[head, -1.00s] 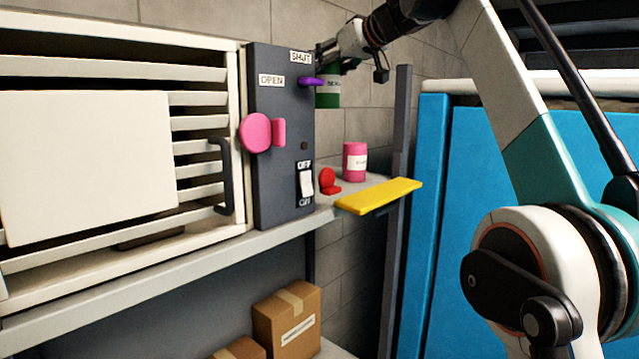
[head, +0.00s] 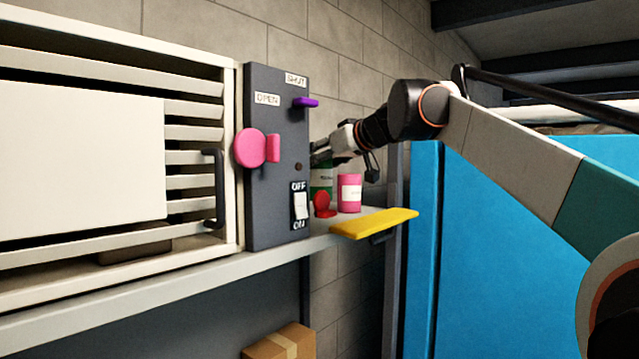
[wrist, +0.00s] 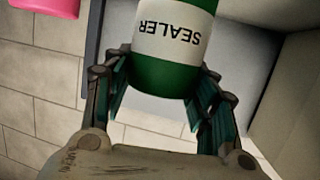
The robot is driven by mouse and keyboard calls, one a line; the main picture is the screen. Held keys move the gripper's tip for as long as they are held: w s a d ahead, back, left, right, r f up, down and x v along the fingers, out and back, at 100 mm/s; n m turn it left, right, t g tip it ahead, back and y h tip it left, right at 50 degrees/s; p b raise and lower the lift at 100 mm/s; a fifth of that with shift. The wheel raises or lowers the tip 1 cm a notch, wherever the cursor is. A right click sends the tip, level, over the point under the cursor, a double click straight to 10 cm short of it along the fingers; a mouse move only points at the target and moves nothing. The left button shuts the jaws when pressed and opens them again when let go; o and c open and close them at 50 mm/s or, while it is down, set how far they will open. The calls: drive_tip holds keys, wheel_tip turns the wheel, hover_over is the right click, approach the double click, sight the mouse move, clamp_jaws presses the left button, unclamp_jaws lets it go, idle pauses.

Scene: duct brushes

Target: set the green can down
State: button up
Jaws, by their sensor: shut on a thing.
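The green can (head: 323,177) is at the shelf end, just right of the dark panel, partly hidden by that panel, the red object and my gripper. In the wrist view the green can (wrist: 165,77) shows a white label reading SEALER. My gripper (head: 322,156) comes in from the right, over the can's top. In the wrist view my gripper (wrist: 165,95) has its fingers on both sides of the can and is shut on it. Whether the can's base touches the shelf is hidden.
A pink can (head: 349,194) stands close right of the green can; it also shows in the wrist view (wrist: 45,8). A red object (head: 322,205) is in front. A yellow board (head: 374,223) juts from the shelf (head: 150,272). The dark panel (head: 272,190) carries a purple lever (head: 305,102).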

sight(328, 175)
drive_tip(key=shift+f, duration=2.35)
drive_tip(key=shift+f, duration=0.15)
drive_tip(key=o, duration=1.3)
drive_tip(key=shift+s+d+r, duration=0.15)
drive_tip(key=shift+r, duration=0.05)
drive_tip(key=b+v, duration=0.1)
drive_tip(key=v, duration=1)
drive_tip(key=shift+s+d+r, duration=0.15)
drive_tip(key=shift+s+d, duration=0.05)
drive_tip(key=shift+s, duration=0.05)
